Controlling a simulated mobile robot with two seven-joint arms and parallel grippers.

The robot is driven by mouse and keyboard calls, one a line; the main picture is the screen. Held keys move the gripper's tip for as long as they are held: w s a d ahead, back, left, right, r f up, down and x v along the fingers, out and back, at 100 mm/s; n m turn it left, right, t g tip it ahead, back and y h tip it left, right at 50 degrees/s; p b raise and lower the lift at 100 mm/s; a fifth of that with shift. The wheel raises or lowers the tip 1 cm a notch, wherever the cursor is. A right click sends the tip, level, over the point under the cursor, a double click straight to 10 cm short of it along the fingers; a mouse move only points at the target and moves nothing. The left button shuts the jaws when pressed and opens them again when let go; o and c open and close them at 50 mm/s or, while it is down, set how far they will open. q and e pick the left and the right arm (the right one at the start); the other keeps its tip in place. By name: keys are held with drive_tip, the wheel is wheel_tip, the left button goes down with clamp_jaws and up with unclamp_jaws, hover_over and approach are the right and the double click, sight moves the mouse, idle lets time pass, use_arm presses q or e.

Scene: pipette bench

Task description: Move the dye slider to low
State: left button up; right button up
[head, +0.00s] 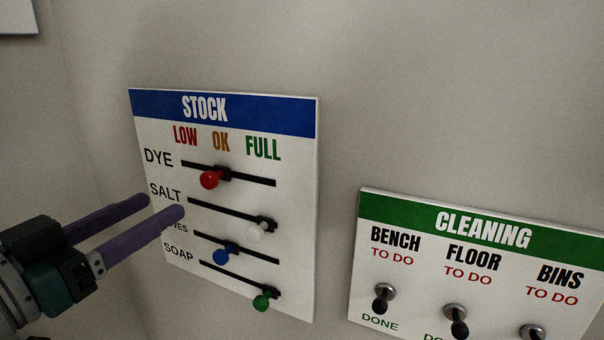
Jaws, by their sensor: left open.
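The white STOCK board (300,170) hangs on the wall with a blue header. Its dye slider has a red knob (209,180) on the top black track. The slider's base sits near the middle of that track, below OK. The knob sticks out from the board. My left gripper (166,206) comes in from the left with two purple fingers apart and nothing between them. Its tips are left of and below the red knob, in front of the board's left edge, and partly cover the label of the third row. My right gripper is not in view.
Below dye are a white salt knob (256,230) toward the right, a blue knob (222,256) near mid-track and a green soap knob (262,302) toward the right. A CLEANING board (480,215) with toggle switches hangs at lower right. The wall above is bare.

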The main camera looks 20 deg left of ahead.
sight(205, 180)
use_arm(q)
drive_tip(key=w, duration=0.5)
drive_tip(key=w+p, duration=0.1)
drive_tip(key=w, duration=0.2)
drive_tip(key=shift+d, duration=0.4)
clamp_jaws()
idle(1.0)
